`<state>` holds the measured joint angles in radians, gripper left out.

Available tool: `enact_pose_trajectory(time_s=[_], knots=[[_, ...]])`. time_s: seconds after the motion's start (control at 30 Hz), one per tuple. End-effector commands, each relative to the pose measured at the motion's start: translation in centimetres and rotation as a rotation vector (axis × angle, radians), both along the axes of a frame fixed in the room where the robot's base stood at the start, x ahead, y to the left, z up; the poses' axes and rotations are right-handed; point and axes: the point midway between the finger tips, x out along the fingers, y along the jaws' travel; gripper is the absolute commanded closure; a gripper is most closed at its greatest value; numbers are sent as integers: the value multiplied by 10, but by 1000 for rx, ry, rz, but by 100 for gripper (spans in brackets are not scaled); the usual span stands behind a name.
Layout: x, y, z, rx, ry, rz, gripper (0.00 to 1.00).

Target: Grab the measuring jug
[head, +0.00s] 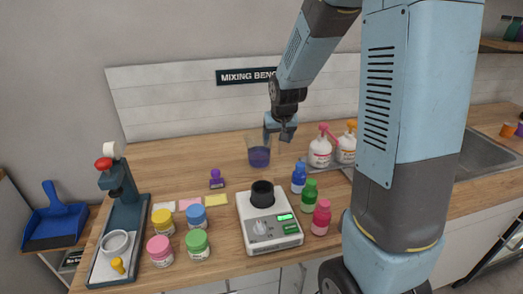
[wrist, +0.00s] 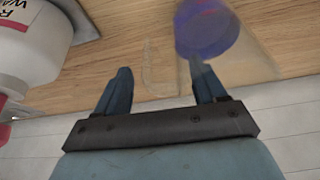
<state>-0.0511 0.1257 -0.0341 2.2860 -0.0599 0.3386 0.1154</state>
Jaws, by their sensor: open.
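The measuring jug (head: 259,155) is clear, with blue-purple liquid low in it. It stands upright at the back of the wooden counter. My gripper (head: 280,132) is open and empty, close to the jug's right side near its rim. In the wrist view the jug (wrist: 212,28) is at the top right, its clear handle (wrist: 152,68) showing between the two spread fingers of my gripper (wrist: 162,84). The right finger overlaps the jug's clear wall in the picture; I cannot tell whether they touch.
White bottles with red (head: 320,152) and orange (head: 347,143) tops stand right of the jug. A purple stamp-like object (head: 217,180) is left. The wall is close behind.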

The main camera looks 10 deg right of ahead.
Motion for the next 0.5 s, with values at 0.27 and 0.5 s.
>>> enact_pose_trajectory(time_s=[0.27,0.5], knots=[[0,0,0,0,0,0,38],[0,0,0,0,0,0,61]])
